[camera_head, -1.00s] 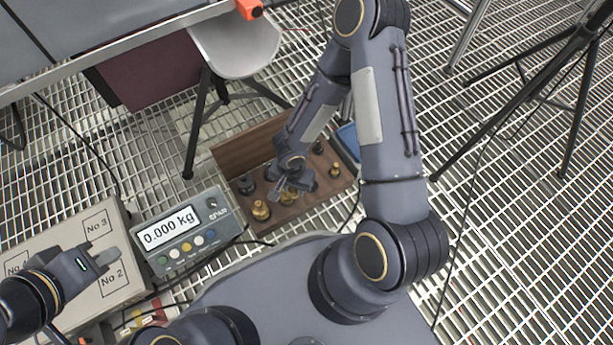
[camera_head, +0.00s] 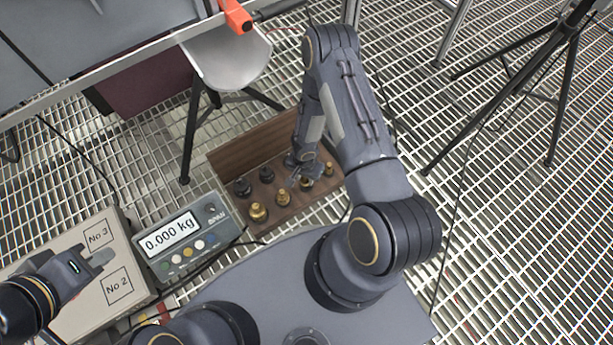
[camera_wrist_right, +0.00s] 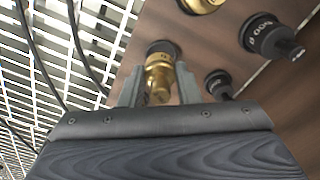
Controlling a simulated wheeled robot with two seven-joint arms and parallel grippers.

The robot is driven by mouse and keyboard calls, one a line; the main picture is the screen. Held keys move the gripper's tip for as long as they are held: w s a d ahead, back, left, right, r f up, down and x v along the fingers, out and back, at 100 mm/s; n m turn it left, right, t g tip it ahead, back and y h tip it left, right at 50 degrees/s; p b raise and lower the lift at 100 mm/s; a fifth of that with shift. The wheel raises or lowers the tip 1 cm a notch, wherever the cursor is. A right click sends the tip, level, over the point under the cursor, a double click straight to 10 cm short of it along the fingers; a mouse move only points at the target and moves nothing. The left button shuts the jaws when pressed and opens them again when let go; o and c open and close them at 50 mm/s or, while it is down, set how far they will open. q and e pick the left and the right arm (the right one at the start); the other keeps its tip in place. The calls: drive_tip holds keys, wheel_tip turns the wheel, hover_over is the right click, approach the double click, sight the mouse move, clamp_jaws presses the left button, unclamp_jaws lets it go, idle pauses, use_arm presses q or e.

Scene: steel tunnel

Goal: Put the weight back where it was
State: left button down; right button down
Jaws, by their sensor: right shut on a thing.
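My right gripper (camera_wrist_right: 158,92) is shut on a small brass weight (camera_wrist_right: 158,72), with one finger on each side of it in the right wrist view. A dark round ring shows at the weight's far end, against the wooden block; I cannot tell whether the weight is seated or just clear. In the head view my right gripper (camera_head: 301,168) is low over the wooden weight box (camera_head: 240,143), among brass and black weights. A brass weight (camera_head: 258,212) and a black weight (camera_head: 242,187) stand at its near left. My left gripper (camera_head: 98,262) is over the beige case; its jaw opening is unclear.
The scale display (camera_head: 174,236) reads 0.000 kg, left of the box. The beige case (camera_head: 75,318) carries No 2 and No 3 squares. In the wrist view, black weights (camera_wrist_right: 270,36) stand close on the right.

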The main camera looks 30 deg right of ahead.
sight(307, 180)
drive_tip(key=shift+w+d+f, duration=0.2)
drive_tip(key=shift+d+f, duration=0.1)
drive_tip(key=shift+f, duration=0.15)
drive_tip(key=shift+w+d+f, duration=0.2)
drive_tip(key=shift+d+f, duration=0.05)
drive_tip(key=shift+f, duration=0.2)
wheel_tip(307, 180, down, 3)
drive_tip(key=shift+f+b, duration=0.1)
drive_tip(key=shift+b, duration=0.6)
drive_tip(key=c, duration=1.1)
unclamp_jaws()
